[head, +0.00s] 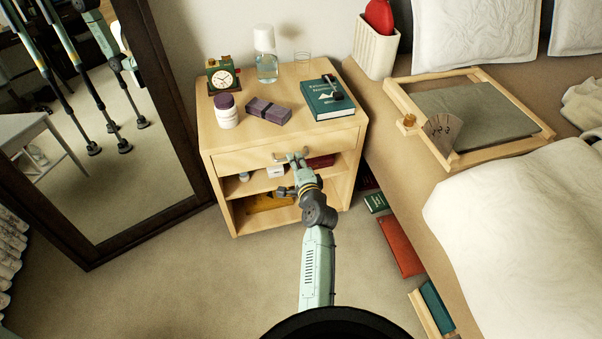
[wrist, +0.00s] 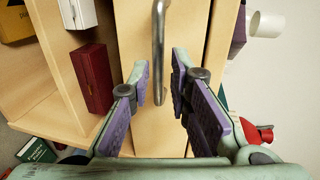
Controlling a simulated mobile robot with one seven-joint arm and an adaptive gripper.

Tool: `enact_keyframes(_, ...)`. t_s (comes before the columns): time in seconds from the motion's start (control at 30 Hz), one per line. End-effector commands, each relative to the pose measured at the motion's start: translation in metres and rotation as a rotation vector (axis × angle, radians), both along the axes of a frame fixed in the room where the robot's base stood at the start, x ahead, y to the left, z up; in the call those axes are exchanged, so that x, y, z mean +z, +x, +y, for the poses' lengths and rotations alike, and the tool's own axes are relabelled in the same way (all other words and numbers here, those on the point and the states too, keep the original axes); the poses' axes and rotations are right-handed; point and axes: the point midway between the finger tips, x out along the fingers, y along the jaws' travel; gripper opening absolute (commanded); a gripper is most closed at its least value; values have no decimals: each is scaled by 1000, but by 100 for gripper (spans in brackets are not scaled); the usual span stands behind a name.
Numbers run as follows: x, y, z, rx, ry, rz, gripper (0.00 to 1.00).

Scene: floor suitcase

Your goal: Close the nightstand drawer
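The light wood nightstand (head: 225,190) stands between a mirror and the bed. Its drawer front (head: 240,161) runs across just under the top and looks flush or nearly so; I cannot tell if a small gap is left. My gripper (head: 291,157) is in front of the drawer and covers part of the handle. In the wrist view, my gripper (wrist: 161,68) is open, with its purple-padded fingers apart. The metal bar handle (wrist: 158,40) lies in line with the gap between them, on the drawer front (wrist: 185,35). I cannot tell whether a finger touches it.
On top stand a clock (head: 223,77), a white jar (head: 227,112), a purple box (head: 267,110), a bottle (head: 266,62) and a teal book (head: 325,102). Open shelves below hold a dark red box (wrist: 92,75). The mirror (head: 165,120) and bed (head: 400,200) flank the nightstand.

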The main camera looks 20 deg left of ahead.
Motion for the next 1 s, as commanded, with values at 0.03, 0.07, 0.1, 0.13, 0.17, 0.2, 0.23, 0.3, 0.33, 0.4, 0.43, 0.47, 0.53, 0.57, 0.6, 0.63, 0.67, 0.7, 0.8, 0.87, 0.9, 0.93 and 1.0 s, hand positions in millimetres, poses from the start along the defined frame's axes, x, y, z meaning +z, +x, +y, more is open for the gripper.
enact_keyframes(0.03,1,-11,-8,-3,0,1,18)
enact_keyframes(0.07,3,-16,-12,-3,-1,2,18)
enact_keyframes(0.1,5,-23,-17,-3,-1,2,18)
enact_keyframes(0.13,6,-28,-21,-3,0,1,18)
enact_keyframes(0.17,7,-33,-24,-3,1,2,18)
enact_keyframes(0.2,9,-39,-28,-3,1,1,18)
enact_keyframes(0.23,11,-44,-31,-2,0,1,18)
enact_keyframes(0.3,13,-53,-37,-3,0,1,18)
enact_keyframes(0.33,14,-56,-39,-3,0,1,18)
enact_keyframes(0.4,16,-61,-43,-4,0,0,18)
enact_keyframes(0.43,16,-63,-44,-3,0,0,18)
enact_keyframes(0.47,17,-65,-45,-3,1,-1,18)
enact_keyframes(0.53,18,-67,-46,-2,2,-1,18)
enact_keyframes(0.57,18,-67,-47,-2,2,-1,18)
enact_keyframes(0.6,18,-68,-47,-2,1,-1,18)
enact_keyframes(0.63,18,-68,-47,-2,1,-1,18)
enact_keyframes(0.67,18,-68,-47,-2,1,-1,18)
enact_keyframes(0.7,18,-68,-47,-2,1,-1,18)
enact_keyframes(0.8,18,-67,-47,-2,1,-1,18)
enact_keyframes(0.87,18,-67,-47,-2,1,-1,18)
enact_keyframes(0.9,18,-67,-47,-2,1,-1,18)
enact_keyframes(0.93,18,-67,-47,-2,1,-1,18)
enact_keyframes(1.0,18,-67,-47,-2,1,-1,18)
